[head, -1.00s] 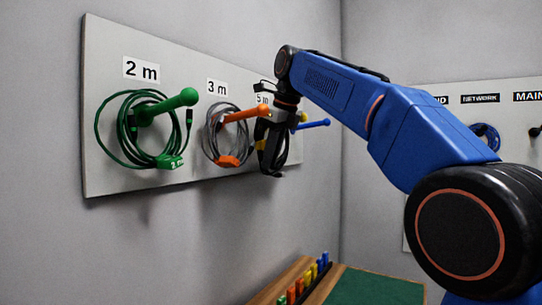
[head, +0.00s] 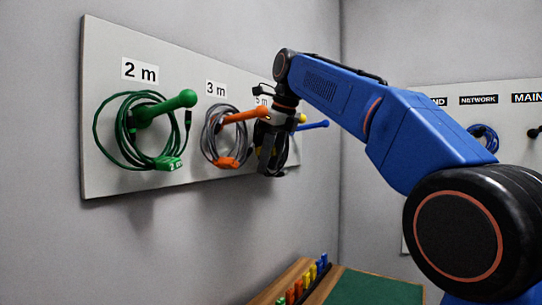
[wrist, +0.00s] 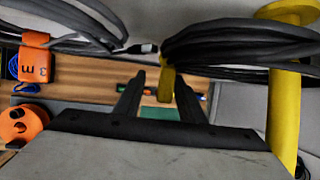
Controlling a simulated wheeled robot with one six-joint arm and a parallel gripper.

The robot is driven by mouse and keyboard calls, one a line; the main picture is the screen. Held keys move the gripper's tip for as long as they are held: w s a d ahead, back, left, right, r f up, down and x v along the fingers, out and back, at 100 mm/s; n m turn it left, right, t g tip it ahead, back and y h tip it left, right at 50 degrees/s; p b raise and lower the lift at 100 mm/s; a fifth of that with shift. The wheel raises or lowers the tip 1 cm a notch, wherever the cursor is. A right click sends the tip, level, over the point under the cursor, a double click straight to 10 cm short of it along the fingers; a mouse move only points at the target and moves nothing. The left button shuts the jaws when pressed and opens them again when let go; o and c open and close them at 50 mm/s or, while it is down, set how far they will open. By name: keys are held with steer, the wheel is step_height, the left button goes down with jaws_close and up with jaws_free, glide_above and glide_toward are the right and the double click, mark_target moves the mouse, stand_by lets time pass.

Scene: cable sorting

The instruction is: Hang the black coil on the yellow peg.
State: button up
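The black coil (wrist: 225,42) hangs at the yellow peg (wrist: 285,115). In the wrist view its upper strands cross in front of the peg below the round end, and lower strands pass behind, so it appears to be around the peg. The coil's yellow tag (wrist: 167,88) hangs between my fingertips, closer to the right one. My gripper (wrist: 158,82) is open, with gaps beside the tag. In the head view my gripper (head: 270,165) covers much of the coil (head: 282,152), and only the yellow peg's end (head: 302,118) shows.
A grey coil with an orange tag (wrist: 38,66) hangs on the orange peg (wrist: 20,125) close at my gripper's left. A green coil (head: 100,130) hangs farther left, and a blue peg (head: 315,125) is beyond. A bench (head: 375,288) lies below.

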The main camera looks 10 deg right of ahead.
steer(key=v, duration=1.2)
steer(key=shift+s+d, duration=0.1)
